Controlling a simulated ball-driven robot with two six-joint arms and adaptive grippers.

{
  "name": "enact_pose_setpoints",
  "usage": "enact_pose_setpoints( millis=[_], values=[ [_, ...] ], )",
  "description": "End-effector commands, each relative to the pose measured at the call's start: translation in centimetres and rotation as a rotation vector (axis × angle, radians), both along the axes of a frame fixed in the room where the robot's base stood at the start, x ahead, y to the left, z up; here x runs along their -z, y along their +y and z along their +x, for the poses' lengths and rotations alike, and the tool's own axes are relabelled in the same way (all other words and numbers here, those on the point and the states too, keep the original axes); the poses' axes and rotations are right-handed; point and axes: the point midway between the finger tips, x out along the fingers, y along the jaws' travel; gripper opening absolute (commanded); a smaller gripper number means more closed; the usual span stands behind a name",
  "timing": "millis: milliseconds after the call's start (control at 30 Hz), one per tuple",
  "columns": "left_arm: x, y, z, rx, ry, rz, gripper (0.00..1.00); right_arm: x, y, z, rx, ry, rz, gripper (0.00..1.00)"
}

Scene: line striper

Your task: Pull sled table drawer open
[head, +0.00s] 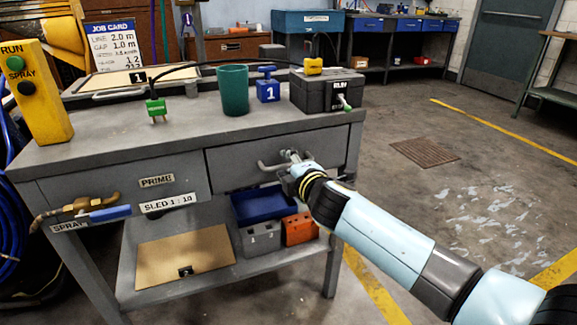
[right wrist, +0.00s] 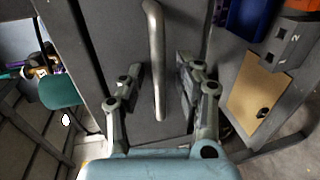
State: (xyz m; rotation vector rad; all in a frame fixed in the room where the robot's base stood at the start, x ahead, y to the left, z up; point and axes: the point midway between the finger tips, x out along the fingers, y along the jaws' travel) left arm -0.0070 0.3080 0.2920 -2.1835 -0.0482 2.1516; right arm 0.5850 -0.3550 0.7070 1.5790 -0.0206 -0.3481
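The grey sled table (head: 110,134) stands in front of me in the head view. Its drawer (head: 228,160) on the right looks shut, with a pale bar handle (head: 268,166) across its front. My right gripper (head: 290,163) is at this handle. In the right wrist view my right gripper (right wrist: 160,78) is open, with the drawer handle (right wrist: 156,50) between its two fingers. Gaps show between the bar and both fingers. The drawer front (right wrist: 110,45) fills the middle of that view. Part of the handle is hidden by the gripper in the head view. My left gripper is not in view.
A lower shelf holds a cardboard sheet (head: 180,258) and bins (head: 299,229).

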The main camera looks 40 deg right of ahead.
Motion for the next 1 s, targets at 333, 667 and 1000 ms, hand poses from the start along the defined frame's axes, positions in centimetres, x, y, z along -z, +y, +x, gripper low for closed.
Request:
enact_pose_setpoints(
  millis=[333,667,1000],
  values=[
    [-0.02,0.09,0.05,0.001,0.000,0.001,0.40,-0.01,0.01,-0.03,0.000,0.000,0.000,0.00],
    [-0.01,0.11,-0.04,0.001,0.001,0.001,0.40,0.03,0.01,-0.06,0.000,0.001,0.000,0.00],
    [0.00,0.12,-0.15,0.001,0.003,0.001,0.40,0.08,0.03,-0.13,0.000,0.001,0.000,0.00]
  ],
)
